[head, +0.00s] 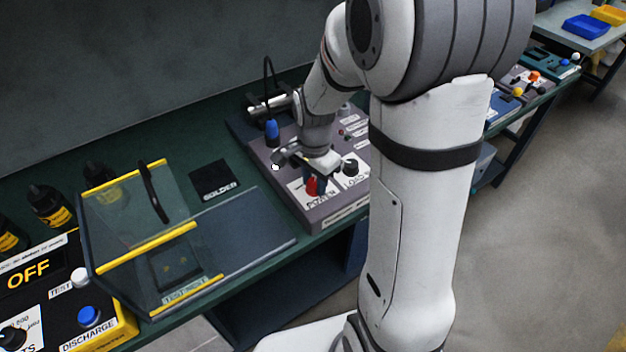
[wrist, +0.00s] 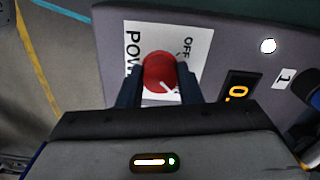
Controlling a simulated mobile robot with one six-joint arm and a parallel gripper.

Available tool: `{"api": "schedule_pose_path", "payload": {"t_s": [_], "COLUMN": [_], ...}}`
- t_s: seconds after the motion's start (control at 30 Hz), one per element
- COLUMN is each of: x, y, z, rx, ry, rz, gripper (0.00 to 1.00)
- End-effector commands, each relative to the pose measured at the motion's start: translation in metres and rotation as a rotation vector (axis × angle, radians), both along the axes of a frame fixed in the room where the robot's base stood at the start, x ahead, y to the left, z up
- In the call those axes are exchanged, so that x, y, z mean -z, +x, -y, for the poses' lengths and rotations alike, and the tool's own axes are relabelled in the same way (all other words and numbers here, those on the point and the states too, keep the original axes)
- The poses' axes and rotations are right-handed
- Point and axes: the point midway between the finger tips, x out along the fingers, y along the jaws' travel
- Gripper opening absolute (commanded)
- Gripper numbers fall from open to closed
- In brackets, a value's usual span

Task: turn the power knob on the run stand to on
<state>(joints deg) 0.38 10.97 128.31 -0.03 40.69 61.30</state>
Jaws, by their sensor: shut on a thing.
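The run stand (head: 272,153) is a grey box on the green bench, in the middle of the head view. Its red power knob (wrist: 158,72) sits on a white label (wrist: 192,48) marked POW… and OFF in the wrist view. The white pointer line on the knob points toward the lower right of that picture, away from the OFF word at upper right. My gripper (wrist: 166,82) has one dark finger on each side of the knob and is shut on it. In the head view the red knob (head: 311,186) shows partly, below my gripper (head: 318,178).
A black LOAD knob (head: 351,167) is close to the right of my gripper. A clear guard with yellow edges (head: 140,245) and a yellow box showing OFF (head: 100,318) stand at the left.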

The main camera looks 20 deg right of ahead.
Motion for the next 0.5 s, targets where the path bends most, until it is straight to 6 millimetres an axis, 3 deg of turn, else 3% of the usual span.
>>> {"api": "schedule_pose_path", "payload": {"t_s": [0.3, 0.5], "x": [0.0000, -0.0005], "y": [-0.0002, -0.0001], "z": [0.0000, -0.0002], "rx": [0.000, 0.000], "ry": [0.001, 0.000], "rz": [0.000, 0.000], "gripper": [0.54, 0.54]}}
